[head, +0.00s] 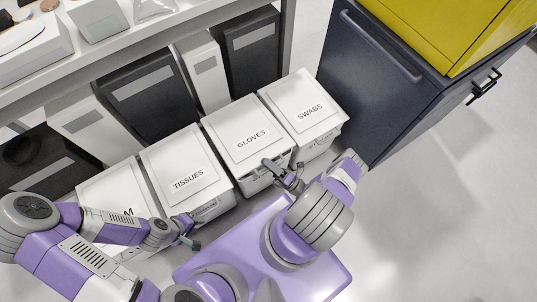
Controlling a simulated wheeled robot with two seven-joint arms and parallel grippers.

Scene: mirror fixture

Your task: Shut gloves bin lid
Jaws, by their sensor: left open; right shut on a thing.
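The white gloves bin lid (250,133), labelled GLOVES, lies over its bin in the row of white bins, between the TISSUES and SWABS bins. A narrow dark gap seems to show under its front edge; I cannot tell exactly how far it is raised. My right gripper (283,172) is at the front right edge of this lid and shut on it, its fingertips partly hard to make out. My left gripper (187,234) is open and empty, low in front of the TISSUES bin, apart from the gloves bin.
The TISSUES bin (187,179) is left of the gloves bin, the SWABS bin (309,111) right. A partly covered bin (120,190) is further left. Dark and white boxes (150,92) stand behind, under a shelf. A dark blue cabinet (385,90) stands right. Floor at lower right is clear.

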